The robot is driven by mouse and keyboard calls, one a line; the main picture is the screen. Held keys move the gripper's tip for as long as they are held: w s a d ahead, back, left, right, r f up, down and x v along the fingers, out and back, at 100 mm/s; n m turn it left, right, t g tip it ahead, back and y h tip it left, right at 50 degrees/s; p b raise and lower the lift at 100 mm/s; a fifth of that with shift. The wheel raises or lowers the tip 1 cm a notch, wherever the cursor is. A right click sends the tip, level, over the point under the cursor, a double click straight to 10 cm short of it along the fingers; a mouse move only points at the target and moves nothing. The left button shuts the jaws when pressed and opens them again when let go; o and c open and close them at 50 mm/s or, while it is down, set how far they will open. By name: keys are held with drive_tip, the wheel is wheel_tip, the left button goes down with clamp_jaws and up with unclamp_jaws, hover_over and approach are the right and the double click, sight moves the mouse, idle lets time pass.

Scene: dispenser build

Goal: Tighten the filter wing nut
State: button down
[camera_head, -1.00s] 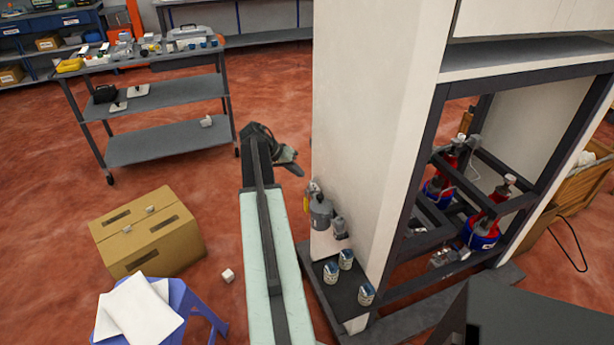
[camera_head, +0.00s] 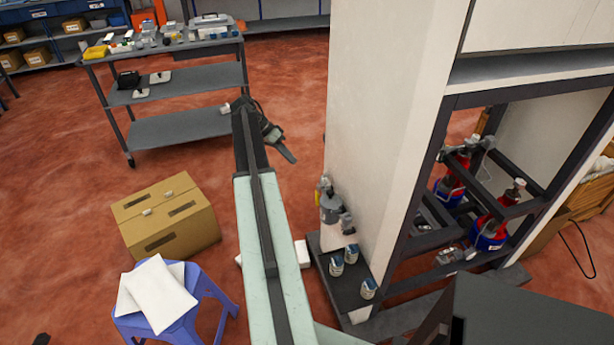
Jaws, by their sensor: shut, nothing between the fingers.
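The dispenser (camera_head: 375,130) is a tall white cabinet on a dark frame. A grey cylindrical unit (camera_head: 331,208), which looks like the filter, sits low on its left side, with a smaller grey fitting (camera_head: 347,223) beside it. The wing nut is too small to make out. My gripper (camera_head: 284,150) is at the end of my arm, left of the cabinet and higher in the picture than the filter. It is shut and empty, apart from the filter.
Small cans (camera_head: 351,254) stand on the dark base ledge below the filter. A cardboard box (camera_head: 165,222) and a blue stool (camera_head: 190,320) with white sheets are at left. A grey cart (camera_head: 180,88) with small items stands behind. Red floor is open between cart and cabinet.

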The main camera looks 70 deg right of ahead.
sight(323, 188)
drive_tip(key=shift+s+d+f+b, duration=0.1)
drive_tip(key=shift+s+f+b, duration=1.2)
drive_tip(key=shift+s, duration=0.35)
drive_tip(key=shift+s+d+f+b, duration=0.1)
drive_tip(key=shift+s+f+b, duration=1.2)
drive_tip(key=shift+s, duration=0.3)
drive_tip(key=shift+s+f+b, duration=1.25)
drive_tip(key=shift+s+f, duration=0.05)
drive_tip(key=shift+s, duration=0.35)
drive_tip(key=shift+w+a, duration=0.1)
